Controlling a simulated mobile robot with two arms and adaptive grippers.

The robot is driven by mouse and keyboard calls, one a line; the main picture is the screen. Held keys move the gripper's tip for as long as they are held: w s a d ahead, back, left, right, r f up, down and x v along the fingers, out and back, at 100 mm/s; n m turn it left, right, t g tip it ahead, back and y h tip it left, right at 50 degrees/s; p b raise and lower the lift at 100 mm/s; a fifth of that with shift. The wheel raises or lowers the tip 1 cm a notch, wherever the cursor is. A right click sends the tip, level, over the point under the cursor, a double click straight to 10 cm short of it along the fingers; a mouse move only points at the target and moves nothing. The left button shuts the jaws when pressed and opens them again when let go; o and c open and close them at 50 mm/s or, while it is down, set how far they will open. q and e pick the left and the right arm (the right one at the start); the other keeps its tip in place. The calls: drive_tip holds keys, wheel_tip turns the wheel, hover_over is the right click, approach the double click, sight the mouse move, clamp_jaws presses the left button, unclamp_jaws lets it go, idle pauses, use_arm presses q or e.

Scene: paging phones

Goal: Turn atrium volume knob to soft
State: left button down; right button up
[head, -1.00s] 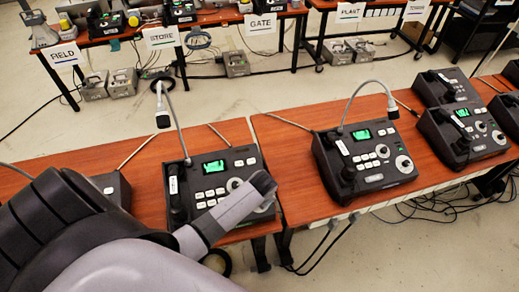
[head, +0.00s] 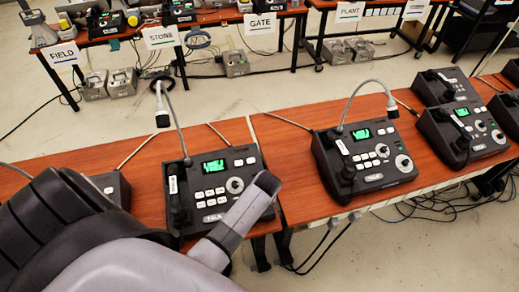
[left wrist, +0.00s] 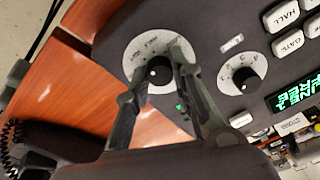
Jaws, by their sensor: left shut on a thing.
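The paging phone (head: 194,170) under my left arm is a dark console with a lit green screen (head: 213,167) and a handset (head: 175,197). My left gripper (left wrist: 161,70) is shut on a black knob (left wrist: 159,73) with a white pointer mark, one finger on each side. The knob sits on a round white dial (left wrist: 135,56) with word labels, too blurred to read surely. In the head view my left gripper (head: 266,184) covers this knob. A second knob (left wrist: 244,79) with a numbered dial stands beside it, untouched. My right gripper is not in view.
White buttons, including HALL (left wrist: 280,15) and GATE (left wrist: 289,42), lie close to the dials. A gooseneck microphone (head: 173,118) rises behind the phone. Another phone (head: 368,186) stands to the right across a table gap. Labelled stations line the back tables.

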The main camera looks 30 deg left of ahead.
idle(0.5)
use_arm(q)
drive_tip(key=c, duration=1.4)
unclamp_jaws()
drive_tip(key=v, duration=1.2)
